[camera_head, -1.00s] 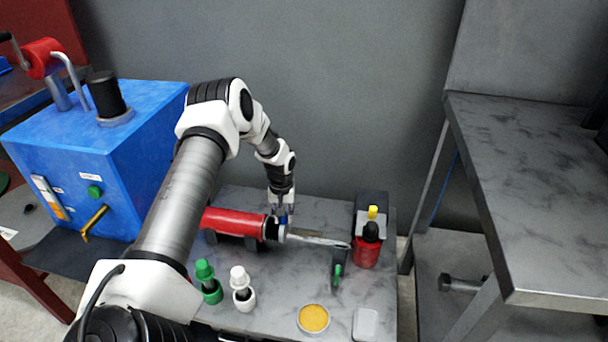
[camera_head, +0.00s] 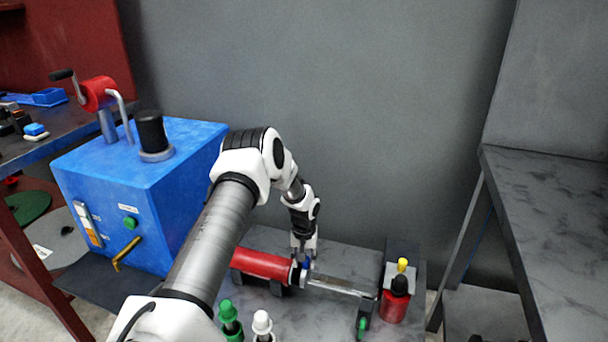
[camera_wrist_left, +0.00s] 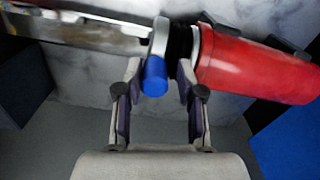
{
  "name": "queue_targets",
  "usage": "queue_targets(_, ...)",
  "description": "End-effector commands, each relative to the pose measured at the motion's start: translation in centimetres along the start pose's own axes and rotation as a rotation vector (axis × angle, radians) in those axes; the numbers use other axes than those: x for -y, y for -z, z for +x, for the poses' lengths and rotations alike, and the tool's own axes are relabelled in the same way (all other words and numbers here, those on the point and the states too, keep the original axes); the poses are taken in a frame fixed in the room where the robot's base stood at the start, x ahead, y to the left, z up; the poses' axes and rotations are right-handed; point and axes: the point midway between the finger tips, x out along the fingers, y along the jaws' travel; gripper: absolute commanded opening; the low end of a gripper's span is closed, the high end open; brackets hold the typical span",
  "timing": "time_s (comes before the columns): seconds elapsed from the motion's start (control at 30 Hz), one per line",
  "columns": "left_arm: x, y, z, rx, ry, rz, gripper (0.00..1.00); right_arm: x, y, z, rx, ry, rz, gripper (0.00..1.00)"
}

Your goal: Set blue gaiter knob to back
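The blue gaiter knob (camera_wrist_left: 155,76) is a short blue peg on a grey ring between a black gaiter (camera_wrist_left: 180,42) and a bright metal bar (camera_wrist_left: 80,30). It also shows small in the head view (camera_head: 307,264), beneath my gripper. My left gripper (camera_wrist_left: 160,84) is open, with one finger on each side of the knob. Gaps show between fingers and knob, though contact deeper in cannot be judged. A red cylinder (camera_wrist_left: 255,68) continues from the gaiter; in the head view it (camera_head: 264,264) lies across the grey bench. My right gripper is not in view.
A red pot with a black top (camera_head: 394,306) and a yellow knob (camera_head: 402,264) stand right of the bar. Green (camera_head: 230,318) and white (camera_head: 262,324) knobs stand in front. A blue box (camera_head: 140,190) is at left, the grey wall behind.

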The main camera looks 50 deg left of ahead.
Motion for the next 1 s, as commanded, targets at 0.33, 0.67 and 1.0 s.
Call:
queue_targets(0.33, -0.1, 0.1, -2.0, -0.002, -0.004, 0.001, 0.37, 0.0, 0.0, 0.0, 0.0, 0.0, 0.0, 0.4)
queue_targets(0.67, 0.0, 0.1, -10.0, -0.003, -0.004, -0.001, 0.37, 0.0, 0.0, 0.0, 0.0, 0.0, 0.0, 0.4)
queue_targets(1.0, 0.1, 0.0, -12.0, 0.0, 0.001, 0.0, 0.37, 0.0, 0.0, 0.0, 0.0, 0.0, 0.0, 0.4)
